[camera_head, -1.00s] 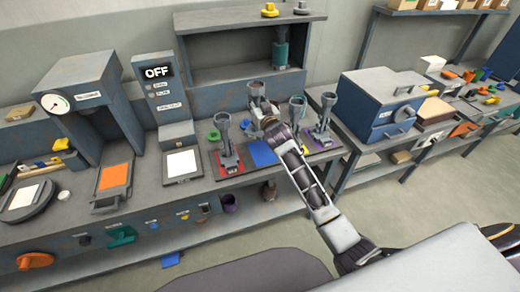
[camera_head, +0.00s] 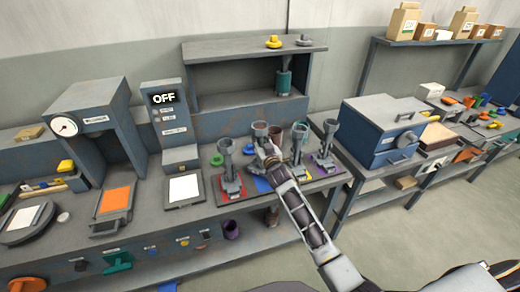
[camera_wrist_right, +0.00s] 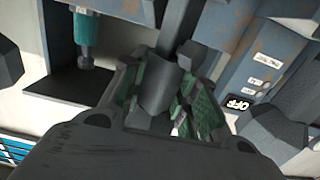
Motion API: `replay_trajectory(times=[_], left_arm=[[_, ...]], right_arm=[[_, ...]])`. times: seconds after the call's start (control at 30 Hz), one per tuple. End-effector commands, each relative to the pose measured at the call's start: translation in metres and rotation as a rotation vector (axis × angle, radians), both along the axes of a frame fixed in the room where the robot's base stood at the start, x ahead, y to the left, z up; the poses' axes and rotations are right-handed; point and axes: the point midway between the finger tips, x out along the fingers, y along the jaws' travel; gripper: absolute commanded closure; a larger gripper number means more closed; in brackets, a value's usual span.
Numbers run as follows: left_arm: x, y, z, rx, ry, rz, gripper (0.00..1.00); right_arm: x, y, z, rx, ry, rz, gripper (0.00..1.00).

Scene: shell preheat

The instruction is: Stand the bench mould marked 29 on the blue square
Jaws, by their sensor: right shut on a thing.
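My right gripper (camera_head: 266,158) is shut on a grey bench mould (camera_head: 260,130) with a cup-shaped top, over the blue square (camera_head: 263,184). In the right wrist view the gripper's green-padded fingers (camera_wrist_right: 170,100) close around the dark grey mould (camera_wrist_right: 158,88). The mould's lower part is hidden by the gripper, so I cannot tell whether it touches the square. No number on it is readable. A similar mould (camera_head: 228,165) stands on the red square (camera_head: 224,193), and another (camera_head: 327,139) stands on the purple square (camera_head: 332,171). My left gripper is out of view.
A green piece (camera_head: 217,159) lies behind the red square. A grey-blue shelf unit (camera_head: 235,75) rises behind. The OFF panel (camera_head: 163,98) stands left and a blue oven box (camera_head: 375,135) right.

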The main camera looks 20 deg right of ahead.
Motion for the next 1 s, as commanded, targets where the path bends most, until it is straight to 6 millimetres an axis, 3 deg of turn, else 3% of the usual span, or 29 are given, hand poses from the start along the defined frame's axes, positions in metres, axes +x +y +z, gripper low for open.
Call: replay_trajectory(times=[0.33,0.7,1.0], left_arm=[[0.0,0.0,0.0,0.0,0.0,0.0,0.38],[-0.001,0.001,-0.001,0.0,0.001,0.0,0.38],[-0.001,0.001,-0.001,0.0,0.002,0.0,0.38]], right_arm=[[0.0,0.0,0.0,0.0,-0.003,0.0,1.0],[0.0,0.0,-0.032,0.0,-0.003,0.0,1.0],[0.0,0.0,-0.036,0.0,-0.003,0.001,1.0]])
